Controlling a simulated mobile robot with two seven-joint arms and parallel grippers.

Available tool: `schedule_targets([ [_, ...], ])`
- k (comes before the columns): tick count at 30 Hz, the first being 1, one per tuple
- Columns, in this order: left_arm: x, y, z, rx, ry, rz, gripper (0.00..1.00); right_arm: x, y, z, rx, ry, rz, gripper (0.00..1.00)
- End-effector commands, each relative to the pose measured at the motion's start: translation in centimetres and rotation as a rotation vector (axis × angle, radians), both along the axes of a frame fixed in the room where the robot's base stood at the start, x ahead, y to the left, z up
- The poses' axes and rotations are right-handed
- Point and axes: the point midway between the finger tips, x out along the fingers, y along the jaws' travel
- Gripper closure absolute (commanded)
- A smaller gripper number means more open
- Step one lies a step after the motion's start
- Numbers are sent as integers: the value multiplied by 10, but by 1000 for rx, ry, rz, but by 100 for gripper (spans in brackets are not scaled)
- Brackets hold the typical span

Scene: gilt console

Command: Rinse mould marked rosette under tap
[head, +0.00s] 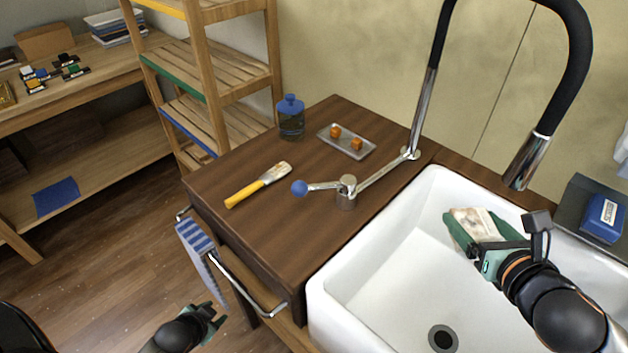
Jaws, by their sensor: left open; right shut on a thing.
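No water shows at the spout. The tap's blue-knobbed lever (300,188) is on the wooden counter left of the sink. My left gripper (213,318) is open and empty, low in front of the counter.
On the counter (290,240) lie a yellow-handled brush (258,185), a tray (346,141) with orange pieces and a blue-lidded jar (291,118). A striped towel (200,257) hangs on the front rail (240,285). A blue box (603,218) stands right of the sink.

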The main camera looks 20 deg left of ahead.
Motion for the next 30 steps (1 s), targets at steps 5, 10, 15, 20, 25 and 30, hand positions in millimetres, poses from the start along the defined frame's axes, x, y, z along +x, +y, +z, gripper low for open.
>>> schedule_targets([
  [5,29,93,30,126,0,132,52,0,0,0,0,-1,0,76],
  [10,62,164,80,154,-88,326,52,0,0,0,0,-1,0,76],
  [15,94,222,147,102,-252,555,52,0,0,0,0,-1,0,76],
  [20,124,262,220,-29,-456,766,52,0,0,1,0,-1,0,76],
  [25,176,252,295,-245,-612,820,52,0,0,0,0,-1,0,76],
  [30,231,197,346,-393,-621,680,52,0,0,0,0,-1,0,76],
])
